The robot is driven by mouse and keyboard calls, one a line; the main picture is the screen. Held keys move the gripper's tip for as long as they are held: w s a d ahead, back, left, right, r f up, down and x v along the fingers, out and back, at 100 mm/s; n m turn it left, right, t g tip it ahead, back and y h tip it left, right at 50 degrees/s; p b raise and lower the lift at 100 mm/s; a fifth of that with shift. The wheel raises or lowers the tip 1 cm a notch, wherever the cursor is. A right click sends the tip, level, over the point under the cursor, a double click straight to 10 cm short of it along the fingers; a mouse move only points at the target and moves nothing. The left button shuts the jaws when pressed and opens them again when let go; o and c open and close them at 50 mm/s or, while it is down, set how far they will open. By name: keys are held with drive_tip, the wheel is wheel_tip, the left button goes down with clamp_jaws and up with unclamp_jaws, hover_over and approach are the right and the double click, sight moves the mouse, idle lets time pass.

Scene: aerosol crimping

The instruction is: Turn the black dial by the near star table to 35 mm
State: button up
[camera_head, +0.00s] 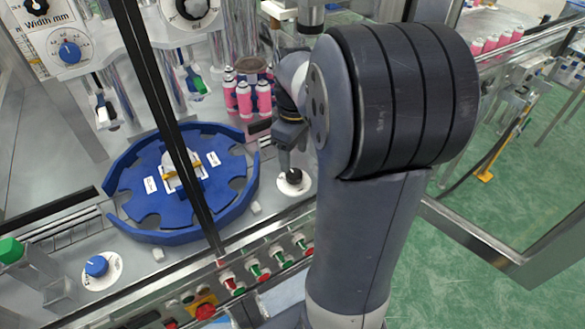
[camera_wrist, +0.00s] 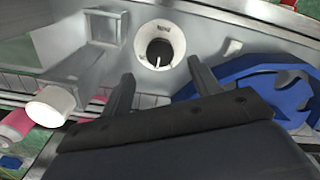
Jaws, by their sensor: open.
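The black dial (camera_head: 294,177) sits on a round white scale plate on the machine deck, right of the blue star table (camera_head: 135,205). In the wrist view the dial (camera_wrist: 160,50) shows a white pointer mark toward its lower edge; the scale print is too small to read. My gripper (camera_head: 289,152) is just above and behind the dial, pointing down. In the wrist view its two fingers (camera_wrist: 157,72) are apart and empty, with the dial beyond their tips. I cannot tell any contact. The blue star table (camera_wrist: 262,88) lies to the right there.
Pink cans (camera_head: 245,98) stand behind my gripper. A blue dial (camera_head: 97,266) is at the left of the deck. Buttons (camera_head: 255,268) line the front panel. A dark frame post (camera_head: 165,120) crosses the star table. In the wrist view a white cap (camera_wrist: 50,105) is at left.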

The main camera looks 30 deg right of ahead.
sight(294, 174)
wheel_tip(294, 174, down, 6)
drive_tip(key=shift+c, duration=0.2)
drive_tip(key=c, duration=0.9)
